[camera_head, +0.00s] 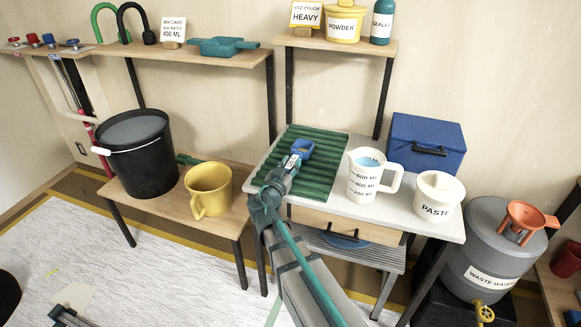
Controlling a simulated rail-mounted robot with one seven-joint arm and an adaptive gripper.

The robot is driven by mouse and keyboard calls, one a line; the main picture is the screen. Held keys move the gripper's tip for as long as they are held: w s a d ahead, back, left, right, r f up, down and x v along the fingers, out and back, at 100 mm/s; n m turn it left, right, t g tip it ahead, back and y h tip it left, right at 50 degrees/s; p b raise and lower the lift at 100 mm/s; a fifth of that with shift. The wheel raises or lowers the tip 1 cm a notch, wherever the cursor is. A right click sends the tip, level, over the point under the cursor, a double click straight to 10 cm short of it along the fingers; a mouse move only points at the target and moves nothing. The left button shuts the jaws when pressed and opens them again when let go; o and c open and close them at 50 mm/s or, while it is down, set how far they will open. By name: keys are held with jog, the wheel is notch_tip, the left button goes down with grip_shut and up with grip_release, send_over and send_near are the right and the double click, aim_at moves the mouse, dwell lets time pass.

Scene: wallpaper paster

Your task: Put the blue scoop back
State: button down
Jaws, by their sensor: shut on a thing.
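The blue scoop (303,146) is at the tip of my gripper (295,160), over the green ribbed mat (322,172) on the white-topped table. Its small cup faces up and shows a brownish inside. My gripper is shut on the scoop; its handle is mostly hidden by the fingers. I cannot tell whether the scoop touches the mat or is just above it. My arm reaches in from the bottom of the picture.
Right of the mat stand a measuring jug (365,178), a white paste pot (436,198) and a blue toolbox (424,143). A yellow jug (209,188) and black bucket (138,155) stand on the lower left bench. A shelf (336,43) with a powder tub hangs above.

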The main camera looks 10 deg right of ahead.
jog(key=shift+f, duration=0.1)
jog(key=c, duration=0.8)
grip_release()
jog(key=shift+r+p, duration=0.2)
jog(key=shift+p, duration=0.75)
